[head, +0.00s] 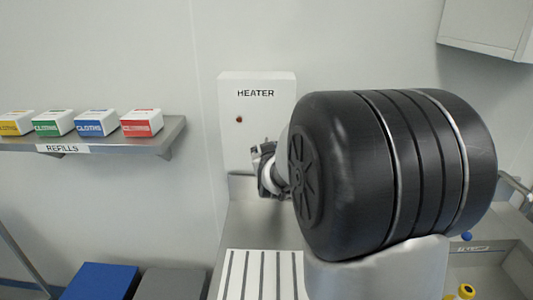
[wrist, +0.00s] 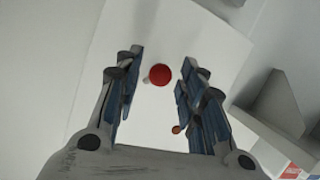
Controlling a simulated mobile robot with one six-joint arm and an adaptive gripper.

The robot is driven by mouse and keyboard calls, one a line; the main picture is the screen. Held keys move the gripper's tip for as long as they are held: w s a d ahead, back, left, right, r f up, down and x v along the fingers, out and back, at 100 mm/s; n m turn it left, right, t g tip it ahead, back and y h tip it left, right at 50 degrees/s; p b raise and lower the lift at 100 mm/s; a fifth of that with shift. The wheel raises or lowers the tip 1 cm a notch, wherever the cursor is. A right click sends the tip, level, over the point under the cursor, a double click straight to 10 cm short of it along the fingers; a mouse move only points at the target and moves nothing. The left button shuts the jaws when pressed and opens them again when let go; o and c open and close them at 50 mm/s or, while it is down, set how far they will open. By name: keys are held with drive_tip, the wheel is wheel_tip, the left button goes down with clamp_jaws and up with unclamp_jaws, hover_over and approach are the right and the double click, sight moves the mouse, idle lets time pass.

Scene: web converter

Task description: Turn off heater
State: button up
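The heater (head: 257,82) is a white box on the wall, labelled HEATER, with a small orange-brown lamp (head: 239,119) on its front. In the wrist view the heater's white face (wrist: 150,30) fills the middle. A round red button (wrist: 159,74) stands out from it on a short stem. My gripper (wrist: 162,60) is open, with one finger on each side of the button and nothing held. In the head view my gripper (head: 264,168) is at the heater's lower front, and the button is hidden. I cannot tell whether the gripper touches the heater.
A metal shelf (head: 95,144) labelled REFILLS holds several cloth boxes at the left. A blue box (head: 100,282) and a grey box (head: 170,284) stand below. A striped panel (head: 258,272) lies on the metal counter. A wall cabinet (head: 487,24) hangs upper right.

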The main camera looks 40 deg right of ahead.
idle(0.3)
drive_tip(key=v, duration=1.2)
drive_tip(key=s+a+f+n+g+y, duration=0.1)
drive_tip(key=s+a+f+g+y, duration=0.2)
drive_tip(key=a, duration=0.5)
drive_tip(key=s+a+f+n+y, duration=0.1)
drive_tip(key=s+a+n+y, duration=0.15)
drive_tip(key=s+a, duration=0.4)
drive_tip(key=s+a+f+g+y, duration=0.1)
drive_tip(key=s+a+f+g, duration=0.1)
drive_tip(key=s, duration=0.4)
drive_tip(key=s+a+f+g, duration=0.2)
drive_tip(key=s+a+g, duration=0.1)
drive_tip(key=s+a, duration=0.2)
drive_tip(key=shift+s+f+y, duration=0.25)
drive_tip(key=shift+s+y, duration=0.1)
drive_tip(key=shift+s, duration=0.8)
drive_tip(key=shift+c, duration=0.2)
